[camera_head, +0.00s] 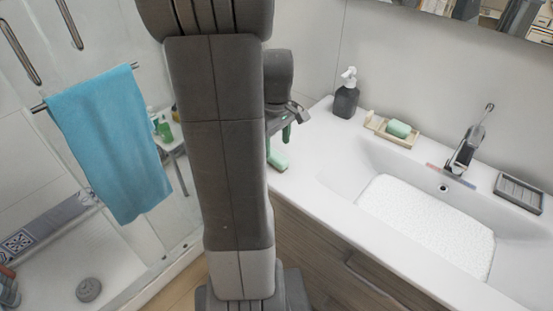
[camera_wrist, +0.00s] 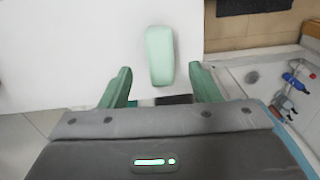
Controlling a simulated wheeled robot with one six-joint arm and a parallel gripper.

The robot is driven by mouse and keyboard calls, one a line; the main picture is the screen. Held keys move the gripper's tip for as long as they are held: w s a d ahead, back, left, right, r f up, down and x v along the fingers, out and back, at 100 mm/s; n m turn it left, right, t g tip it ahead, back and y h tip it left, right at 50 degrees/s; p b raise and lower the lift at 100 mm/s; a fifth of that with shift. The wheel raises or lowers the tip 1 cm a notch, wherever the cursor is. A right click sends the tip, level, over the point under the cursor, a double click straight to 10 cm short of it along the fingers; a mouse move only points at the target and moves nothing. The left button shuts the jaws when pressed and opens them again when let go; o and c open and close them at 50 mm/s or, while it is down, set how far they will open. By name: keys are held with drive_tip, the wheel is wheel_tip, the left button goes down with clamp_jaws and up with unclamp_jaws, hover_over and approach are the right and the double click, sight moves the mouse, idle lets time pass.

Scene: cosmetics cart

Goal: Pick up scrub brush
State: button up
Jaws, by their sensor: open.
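A pale green, rounded oblong block, which I take for the scrub brush (camera_wrist: 160,50), lies on the white counter near its edge. In the head view the brush (camera_head: 278,160) is partly hidden behind my arm. My gripper (camera_wrist: 161,72) is open, with its two green fingers apart on either side of the brush's near end in the wrist view. Nothing is held between the fingers. In the head view my gripper (camera_head: 287,132) shows above the counter, over the brush, partly hidden by my arm.
The white counter (camera_head: 315,165) holds a dark soap dispenser (camera_head: 346,98), a dish with a similar green block (camera_head: 398,128), a faucet (camera_head: 466,145) and a dark tray (camera_head: 519,190). The basin (camera_head: 430,225) is at right. A blue towel (camera_head: 110,140) hangs at left.

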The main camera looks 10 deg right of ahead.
sight(276, 154)
drive_tip(key=shift+a+f, duration=0.1)
drive_tip(key=shift+f, duration=0.3)
wheel_tip(276, 154, down, 4)
drive_tip(key=shift+f, duration=0.2)
drive_tip(key=c, duration=1.1)
